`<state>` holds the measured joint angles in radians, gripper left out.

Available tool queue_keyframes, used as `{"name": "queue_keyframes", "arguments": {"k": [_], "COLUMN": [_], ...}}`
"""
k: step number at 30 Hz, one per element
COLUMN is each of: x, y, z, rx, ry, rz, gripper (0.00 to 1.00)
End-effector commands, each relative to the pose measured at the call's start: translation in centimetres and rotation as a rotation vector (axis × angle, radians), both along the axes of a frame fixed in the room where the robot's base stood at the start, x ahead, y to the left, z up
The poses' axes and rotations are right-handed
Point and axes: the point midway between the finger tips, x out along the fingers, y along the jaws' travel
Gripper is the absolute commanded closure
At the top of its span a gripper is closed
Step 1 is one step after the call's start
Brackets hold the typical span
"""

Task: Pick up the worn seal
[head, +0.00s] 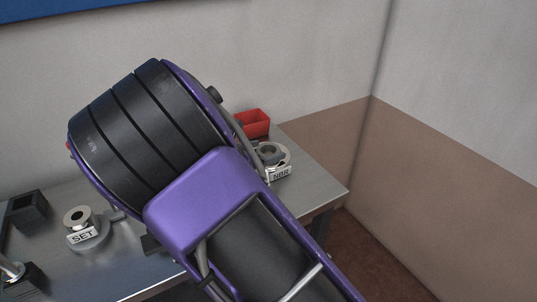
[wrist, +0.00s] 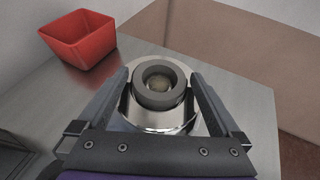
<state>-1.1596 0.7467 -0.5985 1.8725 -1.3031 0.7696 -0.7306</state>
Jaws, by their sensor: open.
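A thick dark grey ring (wrist: 160,102), which looks like the seal, sits on a shiny round metal holder (wrist: 136,115) in the wrist view. My gripper (wrist: 160,76) is open, with one finger on each side of the ring and holder. I cannot tell whether the fingers touch them. The ring is not held. In the head view, a ring (head: 271,149) shows on a stand with a label (head: 281,173) reading "NBR", partly behind my arm. My gripper is hidden there by my arm.
A red bin (wrist: 80,44) stands on the metal table (head: 318,190) near the holder; it also shows in the head view (head: 254,124). At left are a "SET" stand with a ring (head: 77,216) and a black box (head: 27,212). Walls rise behind and to the right.

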Motion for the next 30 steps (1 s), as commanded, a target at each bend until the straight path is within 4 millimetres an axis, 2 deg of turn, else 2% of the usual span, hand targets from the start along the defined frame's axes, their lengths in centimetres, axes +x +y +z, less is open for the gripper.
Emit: {"name": "queue_keyframes", "arguments": {"k": [3,10,22,30], "x": [0.68,0.74,0.70,0.71], "y": [-0.41,-0.44,-0.43,-0.42], "z": [-0.34,-0.31,-0.31,0.05], "rx": [0.000,0.000,0.000,0.001], "ry": [0.000,0.000,0.000,-0.001], "rz": [0.001,0.001,0.001,0.001], "gripper": [0.00,0.02,0.74,0.74]}}
